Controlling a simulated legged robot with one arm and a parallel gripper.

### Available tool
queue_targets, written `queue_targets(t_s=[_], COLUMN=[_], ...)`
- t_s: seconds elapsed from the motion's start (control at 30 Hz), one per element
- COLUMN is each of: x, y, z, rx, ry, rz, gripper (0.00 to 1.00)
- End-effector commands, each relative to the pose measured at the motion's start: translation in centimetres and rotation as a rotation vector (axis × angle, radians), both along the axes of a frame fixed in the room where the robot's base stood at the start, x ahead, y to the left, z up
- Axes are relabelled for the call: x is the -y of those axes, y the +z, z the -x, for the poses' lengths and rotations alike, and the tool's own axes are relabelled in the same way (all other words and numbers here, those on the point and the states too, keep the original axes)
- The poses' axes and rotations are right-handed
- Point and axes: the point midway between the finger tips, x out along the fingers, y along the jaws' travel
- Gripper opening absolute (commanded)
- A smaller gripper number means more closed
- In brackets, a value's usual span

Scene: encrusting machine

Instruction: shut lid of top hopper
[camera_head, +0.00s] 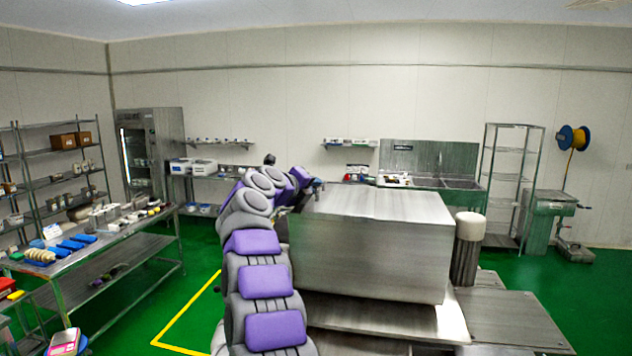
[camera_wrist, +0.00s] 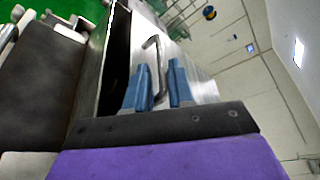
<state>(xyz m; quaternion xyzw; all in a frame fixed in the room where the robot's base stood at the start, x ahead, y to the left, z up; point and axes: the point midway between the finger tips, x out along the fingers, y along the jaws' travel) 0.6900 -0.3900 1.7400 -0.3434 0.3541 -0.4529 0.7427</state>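In the wrist view my gripper (camera_wrist: 161,76) has two blue fingers spread apart. A bent metal bar handle (camera_wrist: 152,43) runs down between them, with some room visible beside it, so the fingers do not look closed on it. The handle stands by a brushed metal panel (camera_wrist: 197,88), which seems to be the lid. A dark gap (camera_wrist: 115,52) lies left of the panel; its depth is unclear. In the head view my gripper (camera_head: 317,186) is at the upper left edge of the large metal machine box (camera_head: 370,255), partly hidden by my arm. The lid's angle is unclear there.
A worktable (camera_head: 150,222) with trays and tools stands to the left. Sinks and shelves line the back wall.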

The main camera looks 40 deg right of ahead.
Motion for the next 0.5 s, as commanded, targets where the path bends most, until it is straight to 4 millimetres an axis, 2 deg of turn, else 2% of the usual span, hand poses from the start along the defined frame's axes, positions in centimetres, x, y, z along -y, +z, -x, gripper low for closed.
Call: queue_targets(t_s=[0.2, 0.5], x=[1.7, 2.2], y=[-0.2, -0.4], z=[-0.8, -1.3], rx=[-0.002, 0.000], ry=[-0.004, 0.001], rz=[0.004, 0.005], gripper=[0.23, 0.23])
